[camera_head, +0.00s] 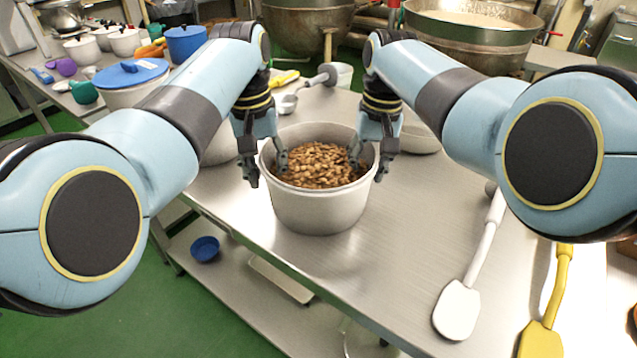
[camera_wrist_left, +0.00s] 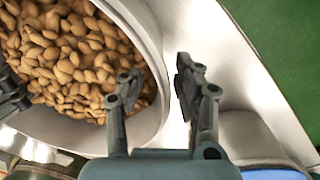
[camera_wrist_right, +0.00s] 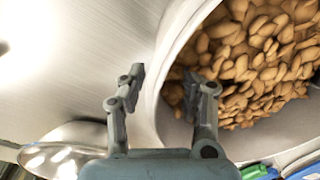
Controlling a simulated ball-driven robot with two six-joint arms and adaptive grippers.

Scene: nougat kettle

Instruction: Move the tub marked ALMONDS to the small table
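A round light-grey tub (camera_head: 318,208) full of almonds (camera_head: 322,165) stands upright on the metal table. No ALMONDS marking is readable from here. My left gripper (camera_head: 264,170) is at the tub's left rim, with one finger inside over the almonds and one outside. In the left wrist view the fingers (camera_wrist_left: 155,90) stand apart, with the tub wall (camera_wrist_left: 152,60) between them. My right gripper (camera_head: 369,166) straddles the right rim in the same way. In the right wrist view its fingers (camera_wrist_right: 163,88) are apart on both sides of the wall. Contact with the wall cannot be told. The small table is not identifiable.
The metal table (camera_head: 420,215) is clear in front of the tub. A white spatula (camera_head: 462,300) and a yellow spatula (camera_head: 545,325) lie at right. A metal bowl (camera_head: 420,140) is behind my right gripper. A blue-lidded tub (camera_head: 130,75) stands at left. Large kettles (camera_head: 475,35) stand behind.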

